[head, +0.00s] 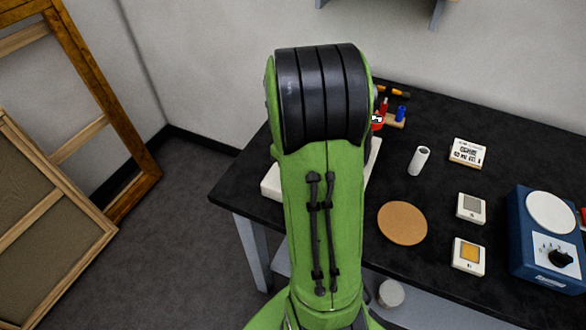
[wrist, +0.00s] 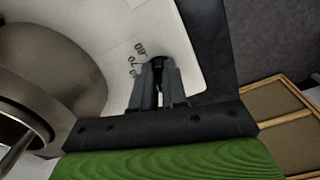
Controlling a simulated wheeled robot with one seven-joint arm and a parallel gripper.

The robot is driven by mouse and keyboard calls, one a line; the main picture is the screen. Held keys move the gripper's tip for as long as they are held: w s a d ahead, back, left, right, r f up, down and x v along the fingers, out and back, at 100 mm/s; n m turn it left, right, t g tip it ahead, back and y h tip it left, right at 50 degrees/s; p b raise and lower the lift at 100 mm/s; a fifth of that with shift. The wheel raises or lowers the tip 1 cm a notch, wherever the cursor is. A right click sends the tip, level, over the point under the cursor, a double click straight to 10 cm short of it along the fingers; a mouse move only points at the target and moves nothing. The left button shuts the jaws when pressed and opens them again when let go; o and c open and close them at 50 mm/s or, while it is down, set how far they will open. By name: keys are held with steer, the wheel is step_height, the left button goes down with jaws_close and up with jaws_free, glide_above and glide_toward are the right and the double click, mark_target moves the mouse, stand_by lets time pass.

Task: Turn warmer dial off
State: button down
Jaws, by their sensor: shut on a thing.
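The white warmer (wrist: 190,40) fills the upper middle of the wrist view, with printed numbers beside its small black dial (wrist: 158,62). My gripper (wrist: 157,84) is over this dial, its two dark fingers closed on either side of it. The fingers hide much of the dial, so I cannot tell its exact setting. In the head view, my green arm covers most of the white warmer (head: 271,185), and my gripper is hidden there.
A rounded metal vessel (wrist: 60,75) stands left of my gripper. Right of my arm, the black table (head: 430,225) holds a cork disc (head: 402,223), a white cylinder (head: 419,161), small boxes and a blue device (head: 530,262) with its own black knob. Wooden frames (head: 75,90) lean at the left.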

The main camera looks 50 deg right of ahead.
steer(key=shift+n, duration=0.3)
steer(key=c, duration=1.2)
jaws_free()
steer(key=shift+o, duration=0.2)
step_height(320, 180, up, 16)
steer(key=p, duration=0.5)
steer(key=shift+f, duration=0.1)
steer(key=s+a+t, duration=0.2)
steer(key=s+a, duration=0.3)
steer(key=a, duration=0.5)
steer(key=s+a+r+m+t, duration=0.1)
steer(key=s+a+t, duration=0.2)
steer(key=a, duration=0.7)
steer(key=shift+s+a+r+t, duration=0.2)
steer(key=shift+s+t, duration=0.1)
steer(key=shift+s, duration=0.85)
